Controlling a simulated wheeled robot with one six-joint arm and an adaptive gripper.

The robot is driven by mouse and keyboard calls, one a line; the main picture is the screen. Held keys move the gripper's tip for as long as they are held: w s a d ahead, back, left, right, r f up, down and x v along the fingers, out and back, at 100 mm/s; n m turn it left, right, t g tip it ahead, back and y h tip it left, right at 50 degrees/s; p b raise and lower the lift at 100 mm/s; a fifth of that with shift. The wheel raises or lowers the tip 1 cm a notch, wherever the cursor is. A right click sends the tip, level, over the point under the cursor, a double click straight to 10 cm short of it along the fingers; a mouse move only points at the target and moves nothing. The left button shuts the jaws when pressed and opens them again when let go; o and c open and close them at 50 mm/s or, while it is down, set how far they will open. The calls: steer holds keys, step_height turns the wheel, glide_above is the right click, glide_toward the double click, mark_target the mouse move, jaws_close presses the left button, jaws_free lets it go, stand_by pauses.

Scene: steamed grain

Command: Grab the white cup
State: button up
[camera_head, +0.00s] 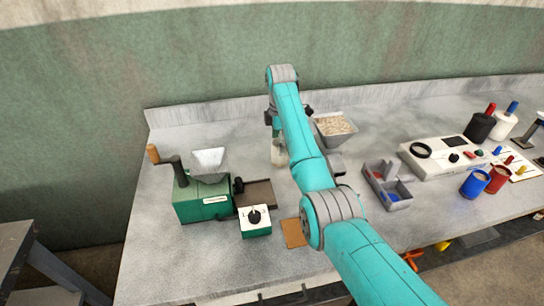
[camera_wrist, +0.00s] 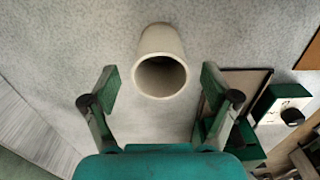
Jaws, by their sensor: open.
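The white cup (camera_wrist: 160,40) is cream-white and shows in the wrist view with its round mouth towards me, apart from both fingers. In the head view the cup (camera_head: 279,153) stands on the grey counter, partly hidden by my arm. My gripper (camera_wrist: 159,76) is open, with one finger on each side of the cup's mouth in the picture. I cannot tell how deep the fingertips are relative to the cup. In the head view my gripper is mostly hidden by the arm.
A green grinder (camera_head: 200,200) with a crank, a dark tray (camera_head: 259,193) and a green control box (camera_head: 255,222) stand left of my arm. A hopper of grain (camera_head: 335,127) is close on the right. A grey divided bin (camera_head: 388,187) and a white console (camera_head: 445,160) stand farther right.

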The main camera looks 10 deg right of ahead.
steer(key=shift+d+f, duration=0.1)
steer(key=shift+f, duration=0.25)
steer(key=c, duration=1.3)
steer(key=shift+r, duration=0.1)
